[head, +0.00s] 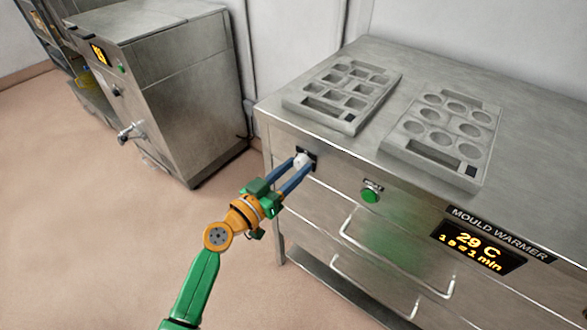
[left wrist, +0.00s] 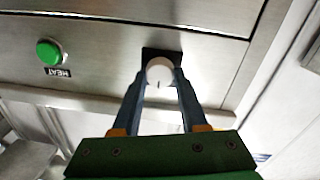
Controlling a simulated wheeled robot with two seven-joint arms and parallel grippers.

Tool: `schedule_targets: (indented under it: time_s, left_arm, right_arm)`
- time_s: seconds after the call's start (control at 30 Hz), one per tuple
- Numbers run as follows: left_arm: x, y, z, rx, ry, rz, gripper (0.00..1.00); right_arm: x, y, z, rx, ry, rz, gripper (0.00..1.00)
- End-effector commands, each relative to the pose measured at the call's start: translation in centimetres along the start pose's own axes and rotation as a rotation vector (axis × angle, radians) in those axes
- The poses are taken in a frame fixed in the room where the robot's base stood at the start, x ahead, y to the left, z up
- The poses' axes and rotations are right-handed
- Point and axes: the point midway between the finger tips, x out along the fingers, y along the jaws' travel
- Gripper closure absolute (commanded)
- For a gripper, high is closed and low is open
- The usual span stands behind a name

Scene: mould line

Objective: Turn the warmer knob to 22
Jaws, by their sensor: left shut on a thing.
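The warmer knob (head: 302,160) is a small white round knob on a black plate at the left end of the mould warmer's front. My left gripper (head: 298,167) is shut on the knob, with a blue finger on each side of it. In the left wrist view the knob (left wrist: 160,71) sits between the two fingertips (left wrist: 160,82). The mould warmer display (head: 478,250) reads 29 C, with a second line that seems to read 1 @ @1 min. The knob's scale is not readable. My right gripper is not in view.
The green heat button (head: 371,192) is right of the knob on the mould warmer (head: 330,143). Two mould trays (head: 343,90) (head: 440,137) lie on its top. Drawer handles (head: 380,275) stick out below. Another steel machine (head: 165,85) stands at the left, with open floor between.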

Motion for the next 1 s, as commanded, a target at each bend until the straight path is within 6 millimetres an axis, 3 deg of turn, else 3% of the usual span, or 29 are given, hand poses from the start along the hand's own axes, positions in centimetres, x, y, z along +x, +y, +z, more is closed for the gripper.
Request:
schedule_targets:
  time_s: [0.27,1.0]
  left_arm:
    - [0.0,0.0,0.2,-0.119,0.004,0.001,1.0]
    - [0.0,0.0,0.3,-0.804,0.033,0.007,1.0]
  right_arm:
    - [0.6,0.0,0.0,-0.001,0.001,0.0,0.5]
    - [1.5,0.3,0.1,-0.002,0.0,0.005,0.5]
